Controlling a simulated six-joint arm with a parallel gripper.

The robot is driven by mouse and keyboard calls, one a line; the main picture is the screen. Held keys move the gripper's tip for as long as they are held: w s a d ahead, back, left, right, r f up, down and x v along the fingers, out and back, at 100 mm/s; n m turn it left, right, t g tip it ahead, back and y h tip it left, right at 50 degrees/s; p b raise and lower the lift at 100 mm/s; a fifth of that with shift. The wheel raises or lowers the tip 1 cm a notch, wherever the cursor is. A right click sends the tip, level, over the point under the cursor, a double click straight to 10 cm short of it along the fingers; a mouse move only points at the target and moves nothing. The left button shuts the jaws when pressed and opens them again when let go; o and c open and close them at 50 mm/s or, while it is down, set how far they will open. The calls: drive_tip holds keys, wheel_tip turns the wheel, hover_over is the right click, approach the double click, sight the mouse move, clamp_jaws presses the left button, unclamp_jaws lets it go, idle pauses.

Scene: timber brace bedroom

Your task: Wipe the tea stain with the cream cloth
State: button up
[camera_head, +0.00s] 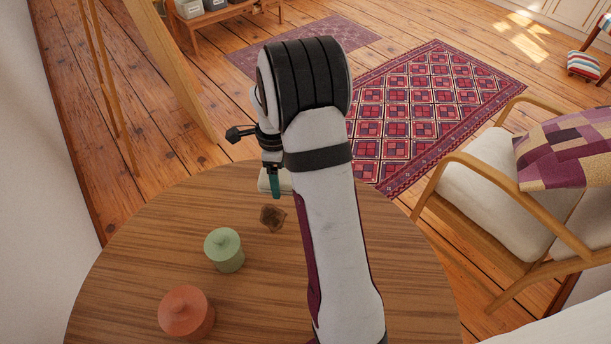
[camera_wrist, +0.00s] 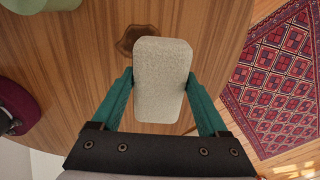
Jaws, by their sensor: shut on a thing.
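The cream cloth (camera_wrist: 162,82) is a thick pale block held between the teal fingers of my gripper (camera_wrist: 161,98), which is shut on it. In the head view only a pale edge of the cloth (camera_head: 264,181) shows beside my gripper (camera_head: 275,185), near the far edge of the round table; the arm hides the rest. The tea stain (camera_head: 272,217) is a dark brown irregular patch on the tabletop, just nearer the camera than the cloth. In the wrist view the stain (camera_wrist: 132,38) shows at the cloth's upper left, partly covered from sight by it. I cannot tell whether the cloth touches the table.
On the round wooden table (camera_head: 140,250), a green lidded pot (camera_head: 225,250) stands close to the stain and an orange lidded pot (camera_head: 186,312) stands nearer the front. A wooden armchair (camera_head: 500,195) is to the right. A patterned red rug (camera_head: 435,110) lies on the floor beyond.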

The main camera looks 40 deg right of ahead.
sight(255, 226)
drive_tip(key=shift+f, duration=3.4)
drive_tip(key=shift+a+f, duration=0.45)
drive_tip(key=shift+f, duration=0.05)
drive_tip(key=shift+c, duration=0.6)
drive_tip(key=shift+a, duration=3.8)
drive_tip(key=shift+d+f, duration=0.1)
drive_tip(key=shift+d, duration=4.1)
drive_tip(key=shift+s+d, duration=0.15)
drive_tip(key=shift+s, duration=0.1)
drive_tip(key=shift+s+a, duration=0.35)
drive_tip(key=shift+a, duration=4.2)
drive_tip(key=shift+d, duration=4.6)
drive_tip(key=shift+a+r, duration=0.1)
drive_tip(key=shift+r, duration=4.05)
